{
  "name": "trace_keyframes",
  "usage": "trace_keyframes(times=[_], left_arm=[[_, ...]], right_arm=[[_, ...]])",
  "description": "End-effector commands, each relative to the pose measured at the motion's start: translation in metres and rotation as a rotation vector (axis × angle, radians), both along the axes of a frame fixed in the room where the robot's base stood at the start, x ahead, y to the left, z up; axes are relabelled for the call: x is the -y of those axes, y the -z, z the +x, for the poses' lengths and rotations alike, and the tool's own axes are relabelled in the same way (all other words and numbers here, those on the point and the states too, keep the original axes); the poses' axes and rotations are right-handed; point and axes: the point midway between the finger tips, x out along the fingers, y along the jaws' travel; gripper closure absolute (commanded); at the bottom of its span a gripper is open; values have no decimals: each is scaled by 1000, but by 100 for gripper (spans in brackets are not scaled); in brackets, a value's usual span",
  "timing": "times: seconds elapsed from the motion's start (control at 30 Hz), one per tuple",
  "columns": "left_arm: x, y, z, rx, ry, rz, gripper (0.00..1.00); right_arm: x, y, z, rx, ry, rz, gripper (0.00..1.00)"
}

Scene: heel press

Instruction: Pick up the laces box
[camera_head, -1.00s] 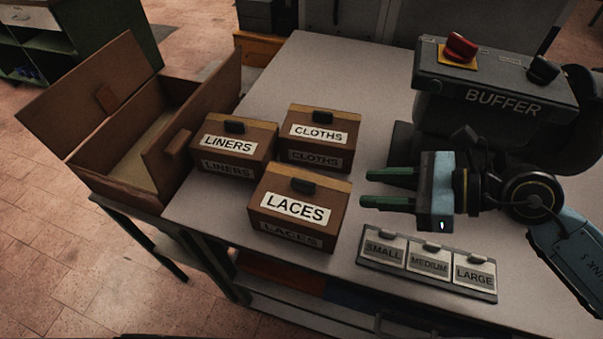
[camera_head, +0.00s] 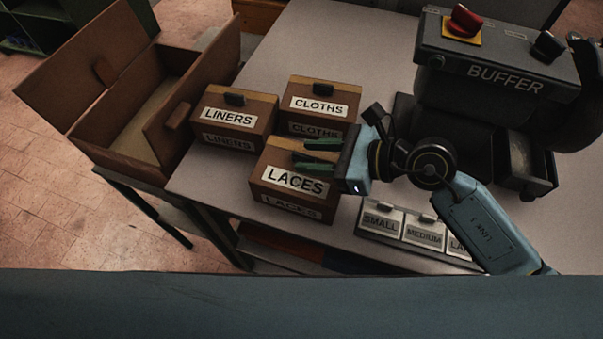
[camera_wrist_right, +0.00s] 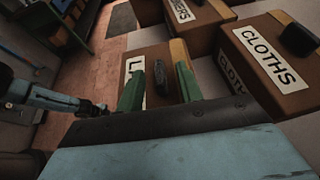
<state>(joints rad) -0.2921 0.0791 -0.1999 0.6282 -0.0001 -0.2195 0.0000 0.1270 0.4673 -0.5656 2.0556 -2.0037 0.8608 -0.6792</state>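The laces box (camera_head: 280,185) is a brown box with a white LACES label and a lighter strip along its top. It stands on the table in front of the liners and cloths boxes. My right gripper (camera_head: 303,156) reaches in from the right, its green fingers over the top of the laces box. In the right wrist view the fingers are apart, one on each side of the box's dark handle (camera_wrist_right: 160,77), with gaps visible.
The liners box (camera_head: 212,127) and cloths box (camera_head: 298,110) stand close behind. An open wooden crate (camera_head: 150,165) is at the left. The labelled size tray (camera_head: 400,238) and the buffer machine (camera_head: 500,85) are at the right. A blue part of mine crosses the bottom.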

Motion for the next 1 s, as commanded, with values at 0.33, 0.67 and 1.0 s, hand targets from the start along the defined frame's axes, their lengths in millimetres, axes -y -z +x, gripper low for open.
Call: trace_keyframes(times=[0.33,0.67,1.0], left_arm=[[-1,-3,-9,-14,0,2,64],[-1,-3,-11,-18,0,2,64],[-1,-3,-11,-18,0,2,64]], right_arm=[[-21,9,7,1,1,-1,64],[-21,9,7,1,2,0,94],[-20,9,7,1,2,0,100]])
